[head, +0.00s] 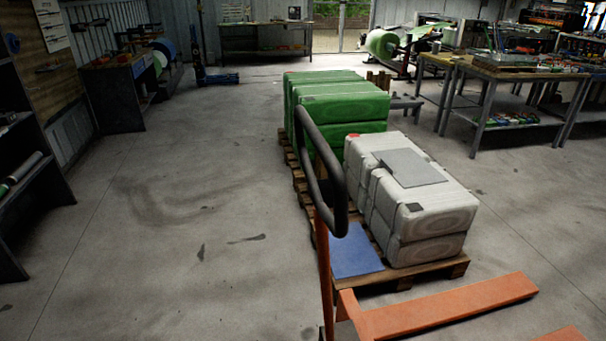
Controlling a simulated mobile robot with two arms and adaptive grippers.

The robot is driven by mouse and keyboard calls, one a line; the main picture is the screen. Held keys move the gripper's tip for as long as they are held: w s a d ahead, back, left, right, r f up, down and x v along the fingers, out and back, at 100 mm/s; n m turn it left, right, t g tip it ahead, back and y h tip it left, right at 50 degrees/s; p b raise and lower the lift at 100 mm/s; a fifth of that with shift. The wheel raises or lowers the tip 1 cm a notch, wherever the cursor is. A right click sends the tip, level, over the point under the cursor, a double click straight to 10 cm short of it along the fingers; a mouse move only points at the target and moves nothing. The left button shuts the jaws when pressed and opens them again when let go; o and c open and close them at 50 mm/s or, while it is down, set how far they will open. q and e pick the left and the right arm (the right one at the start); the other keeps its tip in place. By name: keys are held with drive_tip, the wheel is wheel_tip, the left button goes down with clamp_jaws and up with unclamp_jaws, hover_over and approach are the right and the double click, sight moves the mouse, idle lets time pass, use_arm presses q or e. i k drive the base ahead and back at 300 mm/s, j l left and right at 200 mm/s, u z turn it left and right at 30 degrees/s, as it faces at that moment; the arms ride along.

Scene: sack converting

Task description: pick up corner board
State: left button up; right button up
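I cannot make out a corner board for certain. A flat grey sheet (411,168) lies on top of the white wrapped bales (428,208). A flat blue sheet (353,251) lies at the near left of the wooden pallet (398,279), beside the bales. A long pale rolled or bar-shaped item (22,170) lies on the dark shelf at the left edge; its exact shape is unclear. Neither of my grippers shows in the head view.
An orange pallet truck (440,306) with a black loop handle (334,190) stands close in front of the pallet. Green bales (345,105) stand behind the white ones. Workbenches (515,75) line the right and back. The floor (170,220) at left centre is clear.

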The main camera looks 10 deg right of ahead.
sight(323, 172)
drive_tip(key=i+j+z, duration=0.15)
drive_tip(key=i+j, duration=1.3)
drive_tip(key=i, duration=0.15)
